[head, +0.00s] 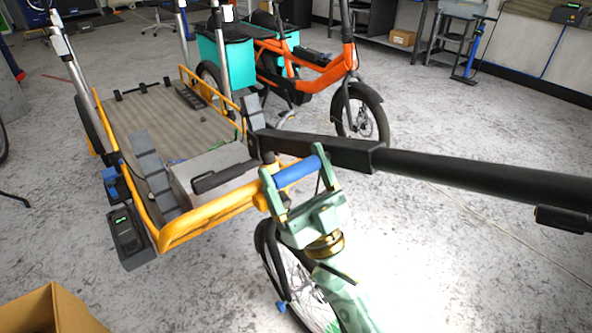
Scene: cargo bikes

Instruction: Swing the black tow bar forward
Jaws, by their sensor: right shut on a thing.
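The black tow bar (460,174) starts near the front corner of the yellow-framed cargo trailer (205,213). It reaches right across the view, about level, and runs out of the right edge. My right gripper (295,172), mint green, comes up from the bottom and is shut on a blue grip (297,173) just below the near end of the bar. The blue grip lies between the two fingers, close to the end of the yellow rail. How it joins the bar is partly hidden. My left gripper is out of view.
A wheel (290,272) stands below the trailer's front, partly behind my right arm. An orange cargo bike (318,76) with turquoise boxes (238,63) stands behind. A cardboard box (48,312) is at bottom left. The floor on the right is clear.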

